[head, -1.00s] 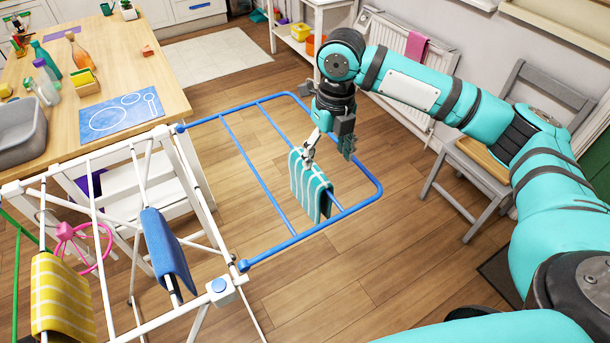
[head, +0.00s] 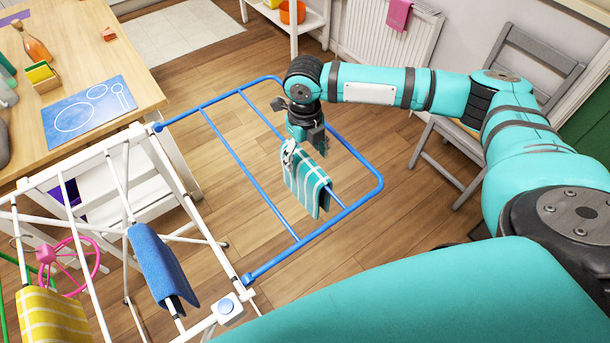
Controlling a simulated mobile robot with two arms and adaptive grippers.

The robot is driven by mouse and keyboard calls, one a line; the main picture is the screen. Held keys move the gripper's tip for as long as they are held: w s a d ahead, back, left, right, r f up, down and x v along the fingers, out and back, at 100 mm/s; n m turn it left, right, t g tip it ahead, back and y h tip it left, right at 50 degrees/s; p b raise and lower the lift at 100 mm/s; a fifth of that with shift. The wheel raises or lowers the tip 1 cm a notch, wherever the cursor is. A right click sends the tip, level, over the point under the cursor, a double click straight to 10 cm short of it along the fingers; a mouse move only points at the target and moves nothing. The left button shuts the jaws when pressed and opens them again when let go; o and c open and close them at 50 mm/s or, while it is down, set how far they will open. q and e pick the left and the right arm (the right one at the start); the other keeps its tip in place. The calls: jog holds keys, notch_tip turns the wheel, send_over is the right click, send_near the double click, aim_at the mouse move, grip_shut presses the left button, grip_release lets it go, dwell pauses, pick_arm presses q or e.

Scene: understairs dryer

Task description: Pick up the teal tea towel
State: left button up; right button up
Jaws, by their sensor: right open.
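The teal tea towel (head: 306,186) with white stripes hangs folded over a bar of the blue wing (head: 262,182) of the drying rack. My right gripper (head: 303,148) points down at the towel's upper edge, with its fingers open. A silver finger part shows at the towel's upper left and a dark part to the right. I cannot tell whether the fingers touch the cloth, and part of the towel's top is hidden by the gripper. My left gripper is not in view.
The white rack (head: 178,215) carries a blue cloth (head: 160,265) and a yellow striped cloth (head: 52,318). A wooden table (head: 60,118) stands left, a grey chair (head: 520,85) right, and a radiator (head: 365,30) with a pink cloth (head: 399,14) behind. Floor beyond the wing is clear.

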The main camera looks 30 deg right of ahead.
notch_tip(320, 180, down, 2)
jog(key=shift+f, duration=0.1)
jog(key=shift+f+p, duration=0.35)
jog(key=shift+p, duration=0.05)
notch_tip(320, 180, down, 4)
jog(key=shift+r+p, duration=0.15)
jog(key=shift+p, duration=0.3)
jog(key=shift+a+f, duration=0.1)
jog(key=shift+f, duration=0.2)
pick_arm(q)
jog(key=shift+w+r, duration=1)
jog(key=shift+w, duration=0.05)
pick_arm(e)
jog(key=c, duration=1.3)
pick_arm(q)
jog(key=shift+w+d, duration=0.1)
pick_arm(e)
jog(key=shift+w+r, duration=0.1)
jog(key=shift+r, duration=0.05)
jog(key=shift+r, duration=0.6)
pick_arm(q)
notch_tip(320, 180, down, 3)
jog(key=b, duration=0.2)
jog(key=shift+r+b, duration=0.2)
jog(key=shift+b, duration=0.1)
pick_arm(e)
notch_tip(320, 180, up, 17)
jog(key=shift+f, duration=0.2)
